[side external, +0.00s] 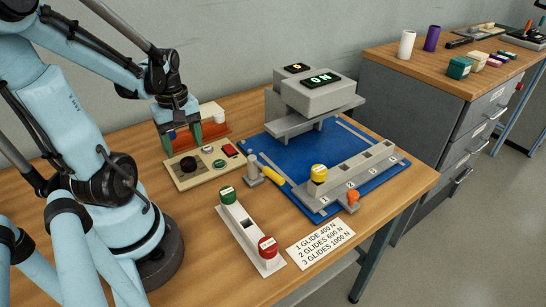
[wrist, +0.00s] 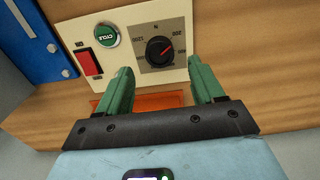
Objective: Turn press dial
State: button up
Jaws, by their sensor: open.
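The press dial (wrist: 159,50) is a black round knob on a grey scale plate, with numbers such as 200 and 1200 around it. Its red pointer aims to the upper right in the wrist view, near the 200 side. In the side view the dial (side external: 189,164) sits on the beige control panel (side external: 188,181). My gripper (wrist: 160,70) is open and empty, its green fingers spread with the dial between and beyond their tips. In the side view my gripper (side external: 182,146) hangs just behind the dial, apparently not touching it. The grey press (side external: 318,95) shows a green "0 N" readout.
The panel has a red switch (wrist: 88,62) and a round green button (wrist: 106,36). An orange-red tray (side external: 212,134) is behind my gripper. A blue base (side external: 284,152) carries a yellow-capped piece (side external: 319,172). A card (side external: 320,243) lists glide loads.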

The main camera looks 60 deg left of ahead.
aim_at(188, 160)
jog(key=shift+f, duration=2.4)
jog(key=c, duration=1.1)
jog(key=shift+o, duration=0.2)
jog(key=shift+m, duration=0.3)
jog(key=m, duration=0.4)
jog(key=shift+w+m, duration=0.1)
jog(key=shift+m, duration=2.4)
